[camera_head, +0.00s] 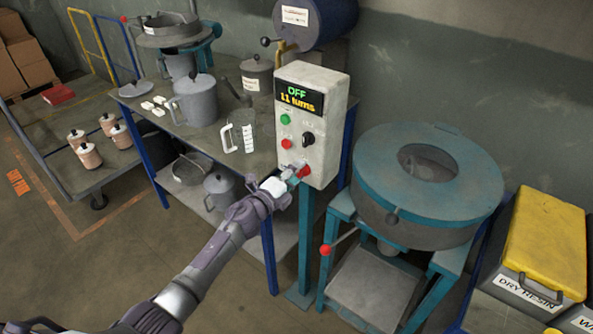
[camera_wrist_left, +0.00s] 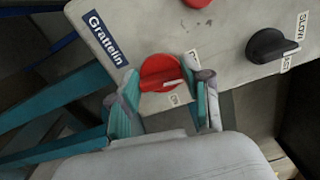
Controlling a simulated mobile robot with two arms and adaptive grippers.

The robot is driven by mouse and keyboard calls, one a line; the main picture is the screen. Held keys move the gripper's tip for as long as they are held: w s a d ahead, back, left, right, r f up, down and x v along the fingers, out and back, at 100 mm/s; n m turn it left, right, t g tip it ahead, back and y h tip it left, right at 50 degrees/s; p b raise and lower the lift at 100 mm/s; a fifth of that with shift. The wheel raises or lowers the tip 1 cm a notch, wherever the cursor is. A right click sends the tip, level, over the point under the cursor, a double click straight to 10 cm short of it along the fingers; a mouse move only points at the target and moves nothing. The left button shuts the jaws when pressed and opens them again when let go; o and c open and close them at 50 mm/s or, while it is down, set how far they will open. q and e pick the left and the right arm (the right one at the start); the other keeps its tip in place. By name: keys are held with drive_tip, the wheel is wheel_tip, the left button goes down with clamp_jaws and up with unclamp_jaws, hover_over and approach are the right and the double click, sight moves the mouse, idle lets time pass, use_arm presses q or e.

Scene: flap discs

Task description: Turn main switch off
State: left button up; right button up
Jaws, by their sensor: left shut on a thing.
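The control box (camera_head: 323,150) stands on a teal post, and its display (camera_head: 300,98) reads "OFF" and "11 turns". The main switch, a red rotary knob (camera_wrist_left: 161,73), is low on the box; in the head view it shows as a small red spot (camera_head: 305,171) at my fingertips. My left gripper (camera_wrist_left: 166,95) has its teal-padded fingers on both sides of the red knob and is shut on it. The same gripper (camera_head: 289,178) shows in the head view at the box's lower front. The label by the knob is partly covered. My right gripper is not in view.
Above the main switch are a green button (camera_head: 285,119), a red button (camera_head: 287,144) and a black knob (camera_head: 308,139). A round teal machine (camera_head: 470,175) stands right of the box. A workbench (camera_head: 190,133) with pots and a measuring jug (camera_head: 248,137) is behind my arm.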

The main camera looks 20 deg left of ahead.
use_arm(q)
drive_tip(key=shift+f+n, duration=0.1)
drive_tip(key=shift+n, duration=0.6)
drive_tip(key=o, duration=1.1)
drive_tip(key=shift+o, duration=0.2)
drive_tip(key=v, duration=1.2)
